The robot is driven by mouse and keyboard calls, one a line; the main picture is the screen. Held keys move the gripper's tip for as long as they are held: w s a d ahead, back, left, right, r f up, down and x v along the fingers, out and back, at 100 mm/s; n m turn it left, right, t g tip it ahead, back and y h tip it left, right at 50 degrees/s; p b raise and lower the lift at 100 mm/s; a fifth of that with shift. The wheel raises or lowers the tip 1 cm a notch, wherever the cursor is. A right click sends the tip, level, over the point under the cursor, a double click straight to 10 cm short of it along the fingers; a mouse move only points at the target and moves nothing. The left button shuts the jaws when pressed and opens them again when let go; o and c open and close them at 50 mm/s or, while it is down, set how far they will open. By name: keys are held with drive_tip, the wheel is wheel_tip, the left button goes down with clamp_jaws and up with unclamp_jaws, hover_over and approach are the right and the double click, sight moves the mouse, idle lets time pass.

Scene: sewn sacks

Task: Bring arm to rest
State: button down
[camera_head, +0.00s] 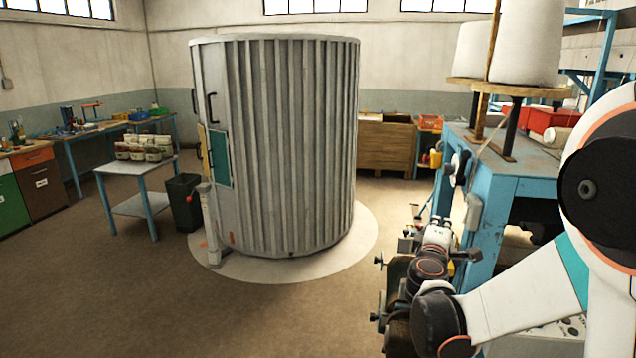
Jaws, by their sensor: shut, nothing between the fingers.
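My arm (520,305) comes in from the right edge. Its white link with a teal band slopes down and left to a dark joint. From there the dark and white wrist part (432,262) points away from me, in front of the blue machine. I cannot pick out my gripper's fingers; they seem hidden beyond the wrist or lost among the machine parts. No held object shows.
The blue machine (510,190) with large white thread cones (527,40) stands close to my arm at right. A ribbed grey cylindrical booth (275,145) stands mid-room. A small table (130,208) holds jars (145,148), beside a dark bin (185,203). Floor at front left is clear.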

drive_tip(key=s+a+f+m+g+y+b, duration=0.15)
drive_tip(key=s+m, duration=0.25)
drive_tip(key=s, duration=0.4)
drive_tip(key=s+a+f+m+g+y+b, duration=0.1)
drive_tip(key=s+a+f+m+g+b, duration=0.2)
drive_tip(key=s, duration=0.5)
drive_tip(key=s+a+f+m+g+y+b, duration=0.1)
drive_tip(key=s+a+f+m+y+b, duration=0.1)
drive_tip(key=s+a+f, duration=0.3)
drive_tip(key=s+a+f+m+g+y+b, duration=0.2)
drive_tip(key=s+a+f+y, duration=0.2)
drive_tip(key=s, duration=0.8)
drive_tip(key=a+f, duration=0.1)
drive_tip(key=a, duration=0.1)
drive_tip(key=shift+a+f+y+b, duration=0.3)
drive_tip(key=shift+a+y, duration=0.05)
drive_tip(key=shift+a, duration=0.05)
drive_tip(key=shift+g, duration=0.25)
